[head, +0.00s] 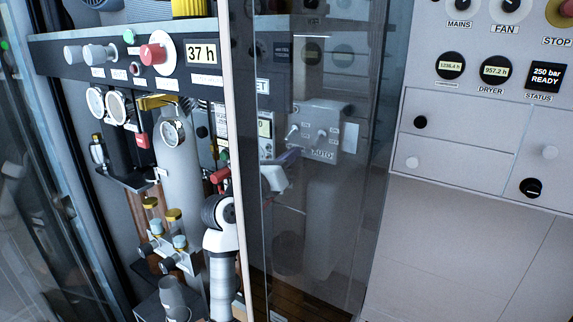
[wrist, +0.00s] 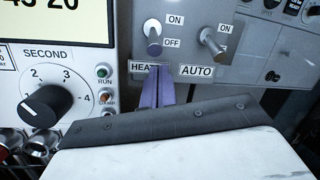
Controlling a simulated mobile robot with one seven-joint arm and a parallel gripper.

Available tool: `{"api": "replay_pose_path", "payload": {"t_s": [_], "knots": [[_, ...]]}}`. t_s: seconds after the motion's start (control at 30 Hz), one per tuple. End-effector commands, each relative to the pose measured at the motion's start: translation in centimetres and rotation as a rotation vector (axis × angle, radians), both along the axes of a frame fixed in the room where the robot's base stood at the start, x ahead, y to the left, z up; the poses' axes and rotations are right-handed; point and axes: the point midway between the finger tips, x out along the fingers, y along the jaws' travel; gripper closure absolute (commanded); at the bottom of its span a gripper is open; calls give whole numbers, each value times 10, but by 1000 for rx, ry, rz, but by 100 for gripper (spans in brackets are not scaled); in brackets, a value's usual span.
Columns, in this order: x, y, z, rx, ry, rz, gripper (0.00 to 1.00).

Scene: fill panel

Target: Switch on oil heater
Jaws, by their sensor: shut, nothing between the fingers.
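The heater toggle switch (wrist: 153,42) is a silver lever on a grey box, with ON above it, OFF beside its lower part and a partly covered "HEAT…" label below. I cannot tell for sure which way it is set. In the head view the grey switch box (head: 318,125) shows through the glass. My gripper (wrist: 155,72) has purple fingers that are shut and empty. Their tips are just below the heater lever, over the label; contact is unclear. In the head view my gripper (head: 292,155) is behind the glass, below the box's left switch.
A second toggle (wrist: 213,42), above the AUTO label, is right of the heater switch. A SECOND dial (wrist: 45,108) is to the left. A glass door (head: 315,220) stands between the head camera and the box. Gauges and pipework crowd the left.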

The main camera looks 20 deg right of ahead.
Motion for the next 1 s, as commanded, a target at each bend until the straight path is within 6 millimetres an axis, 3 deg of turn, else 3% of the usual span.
{"api": "replay_pose_path", "payload": {"t_s": [0.2, 1.0], "knots": [[0, 10, 14, 1, 1, -2, 100], [-1, 20, 19, 52, 41, -2, 100]]}}
